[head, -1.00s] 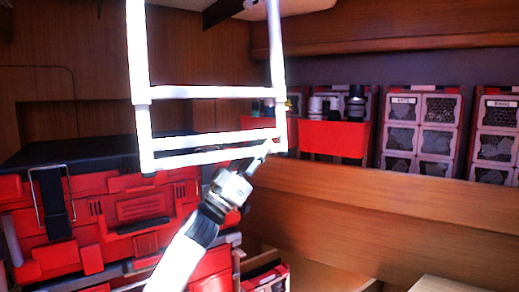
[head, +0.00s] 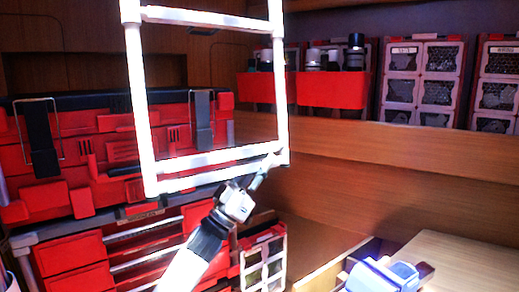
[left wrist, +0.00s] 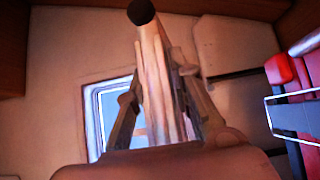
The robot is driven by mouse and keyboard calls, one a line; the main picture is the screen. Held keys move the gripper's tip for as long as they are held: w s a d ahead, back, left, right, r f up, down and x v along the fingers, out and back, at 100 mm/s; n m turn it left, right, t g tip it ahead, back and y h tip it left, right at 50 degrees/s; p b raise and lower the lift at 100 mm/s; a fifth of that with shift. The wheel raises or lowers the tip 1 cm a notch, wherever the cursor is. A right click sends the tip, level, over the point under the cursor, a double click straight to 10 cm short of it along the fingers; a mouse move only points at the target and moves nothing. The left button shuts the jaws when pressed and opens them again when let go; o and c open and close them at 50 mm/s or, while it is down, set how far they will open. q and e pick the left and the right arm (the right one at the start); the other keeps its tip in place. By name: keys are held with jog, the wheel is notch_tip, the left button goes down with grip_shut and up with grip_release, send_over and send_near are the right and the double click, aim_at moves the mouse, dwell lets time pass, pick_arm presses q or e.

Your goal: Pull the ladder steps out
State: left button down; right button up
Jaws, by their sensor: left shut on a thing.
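The white ladder (head: 141,105) hangs in front of the cabinets in the head view, its side rails running out of the top of the picture. A rung (head: 205,18) crosses near the top, and two close rungs (head: 215,158) cross at the bottom. My left gripper (head: 264,168) is shut on the ladder's bottom end near the right rail. In the left wrist view its fingers (left wrist: 158,75) lie on both sides of a pale tube of the ladder (left wrist: 150,45) with a dark round end. The exact contact is partly hidden.
Red tool cases (head: 75,150) stand behind the ladder on the left. A red bin (head: 333,90) and several clear-fronted boxes (head: 421,75) line the shelf on the right. A wooden ledge (head: 400,160) runs below them. A pale wooden top (head: 470,255) is at the lower right.

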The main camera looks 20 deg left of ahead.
pick_arm(q)
jog(key=f, duration=0.1)
jog(key=f+b, duration=0.1)
jog(key=f, duration=0.2)
jog(key=shift+s+d, duration=0.2)
jog(key=shift+d, duration=0.05)
jog(key=c, duration=1.5)
grip_release()
jog(key=shift+r, duration=0.15)
jog(key=v, duration=1.2)
